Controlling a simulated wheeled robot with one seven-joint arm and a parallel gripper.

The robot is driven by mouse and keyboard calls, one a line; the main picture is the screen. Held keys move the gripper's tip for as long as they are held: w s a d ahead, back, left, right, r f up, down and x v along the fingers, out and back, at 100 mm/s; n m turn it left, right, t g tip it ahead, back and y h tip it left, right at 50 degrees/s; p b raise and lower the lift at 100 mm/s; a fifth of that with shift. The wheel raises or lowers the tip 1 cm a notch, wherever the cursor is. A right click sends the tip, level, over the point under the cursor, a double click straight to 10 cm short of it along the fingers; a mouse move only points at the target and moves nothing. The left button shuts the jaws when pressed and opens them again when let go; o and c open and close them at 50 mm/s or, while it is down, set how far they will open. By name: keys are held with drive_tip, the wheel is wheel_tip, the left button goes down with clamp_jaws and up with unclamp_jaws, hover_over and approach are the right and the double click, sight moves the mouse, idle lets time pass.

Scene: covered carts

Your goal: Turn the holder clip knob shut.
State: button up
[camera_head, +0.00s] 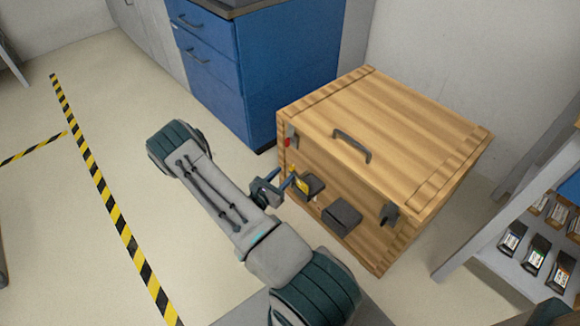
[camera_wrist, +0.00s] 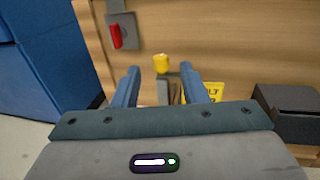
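A small yellow knob (camera_wrist: 161,63), which I take to be the holder clip knob, is on the front of the wooden crate (camera_head: 410,115). It sits above a dark grey upright part (camera_wrist: 163,92). My gripper (camera_wrist: 160,72) is open, with its two blue fingers on either side of the knob's line and nothing seen between them in contact. In the head view my gripper (camera_head: 281,183) is close to the crate front, left of a yellow label (camera_head: 300,182). The label, with dark lettering, also shows partly behind the right finger in the wrist view (camera_wrist: 214,92).
A red lever (camera_wrist: 115,37) on a grey plate is at the crate's upper left. A dark box (camera_head: 343,217) juts from the crate front. A blue cabinet (camera_head: 215,65) stands behind left, a shelf (camera_head: 505,265) at right. Open floor lies left.

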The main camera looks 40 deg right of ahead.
drive_tip(key=p+v, duration=0.1)
drive_tip(key=v, duration=0.7)
drive_tip(key=shift+r, duration=0.1)
drive_tip(key=s+a+r+m+g+y+p, duration=0.1)
drive_tip(key=s+r+m+g+y+p, duration=0.2)
drive_tip(key=r, duration=0.7)
drive_tip(key=s+r+m+g+y+p, duration=0.1)
drive_tip(key=r+m+g+p, duration=0.25)
drive_tip(key=r+m, duration=0.4)
drive_tip(key=s+a+r+m+g+y+p, duration=0.1)
drive_tip(key=s+r+m+g+p, duration=0.2)
drive_tip(key=r, duration=0.8)
drive_tip(key=s+a+r+m+t+y+p, duration=0.2)
drive_tip(key=a+r+y+p, duration=0.2)
drive_tip(key=r, duration=0.6)
drive_tip(key=s+a+r+m+t+y+p, duration=0.2)
drive_tip(key=r+p, duration=0.4)
drive_tip(key=r, duration=0.5)
drive_tip(key=s+a+r+m+t+y+p, duration=0.3)
drive_tip(key=s+a+r+m+y+p, duration=0.1)
drive_tip(key=r, duration=0.6)
drive_tip(key=a+y+p, duration=0.1)
drive_tip(key=a+y, duration=0.1)
drive_tip(key=a, duration=0.1)
drive_tip(key=shift+r+p, duration=0.2)
drive_tip(key=shift+p, duration=0.2)
drive_tip(key=shift+s, duration=0.15)
